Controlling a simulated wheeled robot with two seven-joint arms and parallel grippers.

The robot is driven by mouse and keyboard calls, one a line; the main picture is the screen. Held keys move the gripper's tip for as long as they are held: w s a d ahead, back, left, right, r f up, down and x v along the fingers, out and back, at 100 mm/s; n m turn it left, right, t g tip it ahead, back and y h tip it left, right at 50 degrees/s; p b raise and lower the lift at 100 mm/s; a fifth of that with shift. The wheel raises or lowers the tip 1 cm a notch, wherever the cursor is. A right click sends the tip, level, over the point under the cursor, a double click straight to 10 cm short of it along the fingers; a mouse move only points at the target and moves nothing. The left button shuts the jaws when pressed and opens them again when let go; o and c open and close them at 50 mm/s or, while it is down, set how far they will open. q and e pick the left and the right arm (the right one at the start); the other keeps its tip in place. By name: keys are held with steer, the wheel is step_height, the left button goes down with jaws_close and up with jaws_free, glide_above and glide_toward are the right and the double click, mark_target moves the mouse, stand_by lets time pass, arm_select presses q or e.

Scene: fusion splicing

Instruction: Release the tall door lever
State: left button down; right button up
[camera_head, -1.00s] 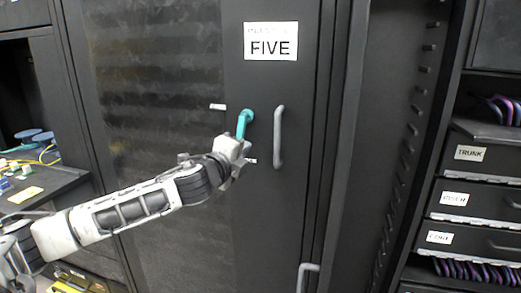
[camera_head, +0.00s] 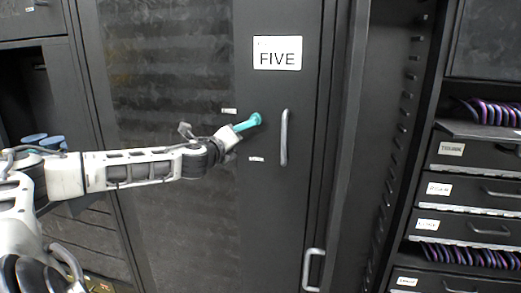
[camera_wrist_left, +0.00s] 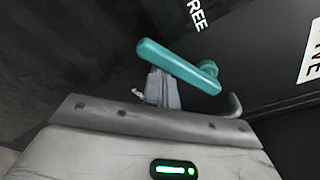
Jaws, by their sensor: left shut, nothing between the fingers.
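The teal door lever (camera_head: 246,124) is on the tall dark door (camera_head: 215,220), below the FIVE label (camera_head: 278,53). It points left and slightly down from its pivot. It also shows in the left wrist view (camera_wrist_left: 178,66), slanting across the middle just above my fingers. My left gripper (camera_head: 232,134) is shut and empty at the free end of the lever, beneath it; its fingers (camera_wrist_left: 161,88) seem to touch or nearly touch the lever's underside. My right gripper is not in view.
A grey vertical handle (camera_head: 284,138) is fixed on the door right of the lever. A lower handle (camera_head: 313,270) is further down. Labelled drawers (camera_head: 475,190) and purple cables (camera_head: 470,257) stand at the right. Blue spools (camera_head: 45,140) sit at the left.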

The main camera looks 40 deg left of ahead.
arm_select(q)
steer(key=shift+s+a+r+p, duration=0.15)
steer(key=shift+a+r+p, duration=0.1)
steer(key=shift+r, duration=0.2)
steer(key=shift+s+a+r+p, duration=0.1)
steer(key=shift+a+r, duration=0.1)
steer(key=shift+r, duration=0.25)
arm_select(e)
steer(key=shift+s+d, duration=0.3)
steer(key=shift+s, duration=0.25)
arm_select(q)
steer(key=shift+r, duration=0.1)
step_height(320, 180, down, 4)
steer(key=b, duration=0.3)
steer(key=d+b+v, duration=0.1)
steer(key=b+v, duration=0.1)
steer(key=v, duration=0.7)
steer(key=shift+w+d, duration=0.15)
steer(key=shift+d, duration=0.1)
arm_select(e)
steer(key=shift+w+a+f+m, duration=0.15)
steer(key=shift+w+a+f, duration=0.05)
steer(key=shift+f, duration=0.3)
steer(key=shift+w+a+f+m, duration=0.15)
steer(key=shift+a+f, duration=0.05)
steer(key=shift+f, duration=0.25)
